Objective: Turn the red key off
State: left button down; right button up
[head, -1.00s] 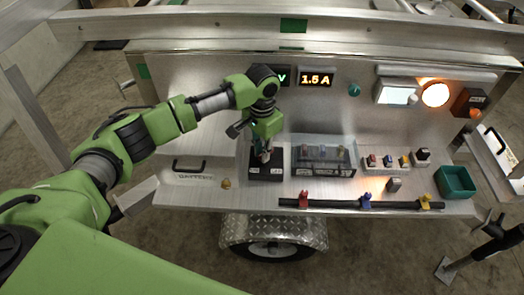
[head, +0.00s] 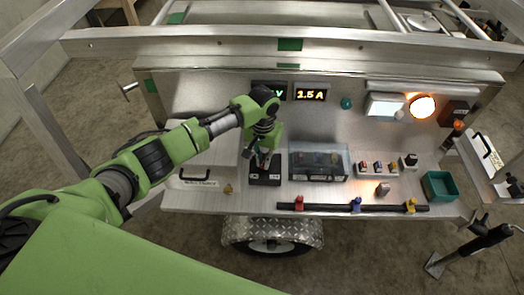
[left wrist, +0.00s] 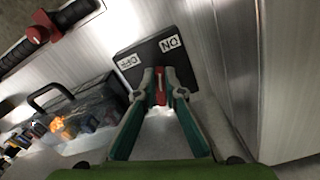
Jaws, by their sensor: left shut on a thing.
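A black switch box (head: 265,180) stands on the metal shelf, left of the clear-lidded case. In the left wrist view the box (left wrist: 140,60) has white OFF and ON labels on its top. The red key (left wrist: 160,86) sticks up from the box. My left gripper (left wrist: 160,80) is shut on the key, with one green finger on each side of it. In the head view my left gripper (head: 264,158) points down at the box and hides the key. I cannot tell the key's exact turn angle. My right gripper is not in view.
Right of the box stands a clear case (head: 318,163) with a handle. A black bar (head: 330,207) with red, blue and yellow clamps runs along the front edge. A green bin (head: 440,186) stands at right. Lit displays (head: 311,94) and an orange lamp (head: 422,107) are on the panel behind.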

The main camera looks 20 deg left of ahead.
pick_arm(q)
jog(key=n+p, duration=0.3)
jog(key=p, duration=0.1)
jog(key=shift+d+r+n, duration=0.25)
jog(key=shift+d+n, duration=0.1)
jog(key=shift+n, duration=0.05)
jog(key=n+p, duration=0.2)
jog(key=shift+d+n, duration=0.2)
jog(key=shift+n, duration=0.2)
jog(key=n+p, duration=0.1)
jog(key=n, duration=0.1)
jog(key=shift+w+d+f+n+p, duration=0.15)
jog(key=shift+n+p, duration=0.15)
jog(key=shift+p, duration=0.05)
jog(key=shift+w+d+n+p, duration=0.15)
jog(key=shift+n+p, duration=0.15)
jog(key=shift+n, duration=0.6)
jog(key=shift+w+a+n+p, duration=0.1)
jog(key=shift+n+p, duration=0.15)
jog(key=shift+n, duration=0.65)
jog(key=shift+f, duration=0.1)
jog(key=c, duration=2.1)
grip_release()
jog(key=shift+c, duration=0.2)
notch_tip(320, 180, up, 12)
